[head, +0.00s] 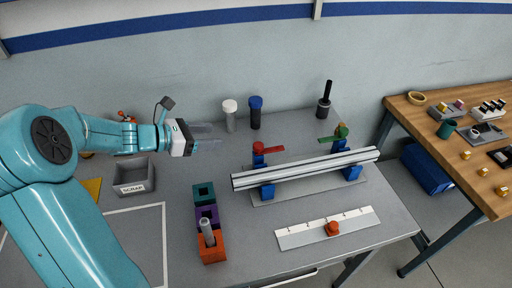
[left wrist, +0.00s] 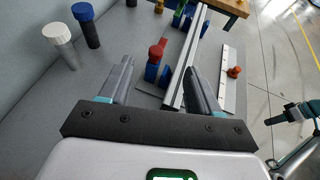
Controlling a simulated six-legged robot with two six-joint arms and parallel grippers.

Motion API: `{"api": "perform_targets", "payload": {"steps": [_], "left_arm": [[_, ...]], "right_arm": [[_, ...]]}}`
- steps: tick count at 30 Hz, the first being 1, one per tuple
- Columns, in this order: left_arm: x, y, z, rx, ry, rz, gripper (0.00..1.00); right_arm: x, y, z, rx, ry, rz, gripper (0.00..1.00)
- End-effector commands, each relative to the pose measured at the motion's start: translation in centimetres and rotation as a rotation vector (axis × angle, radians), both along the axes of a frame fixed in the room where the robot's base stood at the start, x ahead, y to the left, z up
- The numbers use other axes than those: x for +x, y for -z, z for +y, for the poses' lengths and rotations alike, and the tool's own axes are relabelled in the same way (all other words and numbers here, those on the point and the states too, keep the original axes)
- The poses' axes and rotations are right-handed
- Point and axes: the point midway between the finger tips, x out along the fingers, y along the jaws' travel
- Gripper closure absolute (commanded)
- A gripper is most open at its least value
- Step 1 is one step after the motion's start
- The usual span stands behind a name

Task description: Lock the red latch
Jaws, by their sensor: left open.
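The red latch (head: 259,148) sits on a blue clamp block (head: 267,190) at the near-left end of a silver rail (head: 305,168); its red lever points right, roughly level, behind the rail. In the left wrist view the red latch (left wrist: 157,50) shows ahead, between the finger lines. My left gripper (head: 217,133) is open and empty, left of the latch and apart from it. Its two fingers also show in the left wrist view (left wrist: 161,72). A dark gripper on a teal arm, seemingly my right gripper (left wrist: 290,114), shows at the right edge there; its jaw state is unclear.
A green latch (head: 342,132) is at the rail's far end. White-capped (head: 229,106) and blue-capped (head: 255,103) bottles stand at the back. Coloured blocks (head: 206,214), a SCRAP bin (head: 134,178) and a white ruler plate (head: 305,232) lie nearer. Table between gripper and latch is clear.

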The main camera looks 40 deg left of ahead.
Motion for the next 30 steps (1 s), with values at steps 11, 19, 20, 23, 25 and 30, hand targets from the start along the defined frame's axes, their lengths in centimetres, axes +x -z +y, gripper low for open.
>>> {"api": "perform_targets", "payload": {"steps": [11,19,20,23,25,30], "left_arm": [[-0.4,5.5,-0.4,0.000,0.001,0.000,0.37],[1.8,6.5,-1.6,-0.003,0.004,0.002,0.37],[2.4,6.7,-1.9,-0.005,0.006,0.001,0.37],[4.4,7.6,-2.8,-0.003,0.006,0.002,0.37],[5.9,8.3,-3.4,-0.003,0.006,0.002,0.37],[9.3,9.8,-5.0,-0.003,0.005,0.003,0.37]], "right_arm": [[0.0,5.5,0.0,0.000,0.001,0.000,0.42],[0.0,5.4,0.0,0.000,0.001,0.000,0.42],[0.0,5.4,0.0,0.000,0.001,0.000,0.42],[0.0,5.3,0.0,0.000,0.001,0.000,0.42],[0.0,5.3,0.0,0.000,0.001,0.000,0.42],[0.0,5.2,0.0,0.000,0.001,0.000,0.42]]}}
